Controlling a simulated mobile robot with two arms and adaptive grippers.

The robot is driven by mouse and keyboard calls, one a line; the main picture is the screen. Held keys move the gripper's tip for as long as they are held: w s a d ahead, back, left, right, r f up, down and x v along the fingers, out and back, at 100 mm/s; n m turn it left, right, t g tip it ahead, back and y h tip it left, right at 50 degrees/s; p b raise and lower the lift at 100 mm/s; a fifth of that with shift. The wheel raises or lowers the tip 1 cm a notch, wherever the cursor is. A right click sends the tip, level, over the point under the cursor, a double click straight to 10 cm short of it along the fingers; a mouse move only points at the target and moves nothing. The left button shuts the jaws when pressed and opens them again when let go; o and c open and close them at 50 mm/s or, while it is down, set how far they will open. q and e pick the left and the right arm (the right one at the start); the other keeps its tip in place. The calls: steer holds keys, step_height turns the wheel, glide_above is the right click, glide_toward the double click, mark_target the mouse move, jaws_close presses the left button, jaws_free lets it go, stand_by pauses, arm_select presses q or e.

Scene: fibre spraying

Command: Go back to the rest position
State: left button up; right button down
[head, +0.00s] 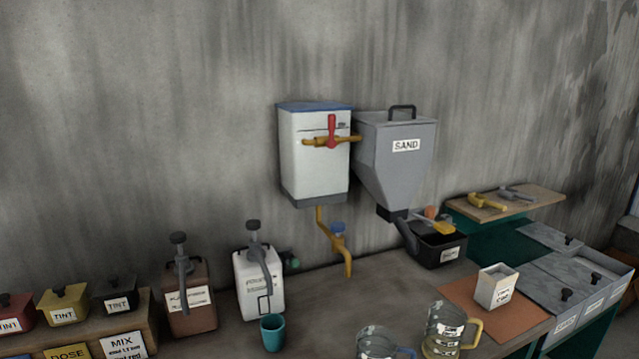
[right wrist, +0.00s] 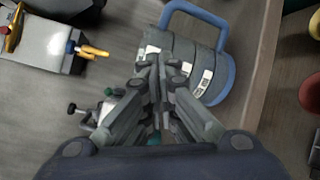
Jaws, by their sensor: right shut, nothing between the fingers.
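My right gripper (right wrist: 158,68) shows in the right wrist view, with its fingers together and nothing held between them. It is above the worktop. A clear jug with a blue handle (right wrist: 185,55) lies below and beyond the fingertips, apart from them as far as I can tell. The same jug appears at the bottom edge of the head view (head: 376,343). Neither gripper shows in the head view.
A white dispenser (head: 315,160) and a grey sand hopper (head: 396,150) hang on the wall. Pump bottles (head: 262,285), a teal cup (head: 272,333), a yellow-handled jug (head: 445,330) and a white box (head: 497,287) stand on the worktop. Bare worktop (head: 330,300) lies between them.

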steer(key=s+d+f+m+g+h, duration=0.1)
steer(key=s+d+f+m+g, duration=0.35)
steer(key=s+m, duration=0.25)
steer(key=s+d+f+m+g, duration=0.4)
steer(key=s+d+m, duration=0.1)
steer(key=s+m, duration=0.15)
steer(key=s+a+f+m+g+y, duration=0.2)
steer(key=s+m+g+y, duration=0.3)
steer(key=s, duration=1)
step_height(320, 180, down, 28)
steer(key=s+h+b, duration=0.1)
steer(key=s+b, duration=0.1)
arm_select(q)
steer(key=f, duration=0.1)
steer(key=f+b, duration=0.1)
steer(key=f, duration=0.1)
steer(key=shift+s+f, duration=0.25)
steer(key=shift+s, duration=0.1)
arm_select(e)
steer(key=s+d+f+g, duration=0.2)
steer(key=s+d+f, duration=0.1)
steer(key=s+f, duration=1.3)
steer(key=shift+s+d+f+h, duration=0.2)
steer(key=shift+s+f+h, duration=0.1)
steer(key=shift+f, duration=0.1)
steer(key=shift+m, duration=0.25)
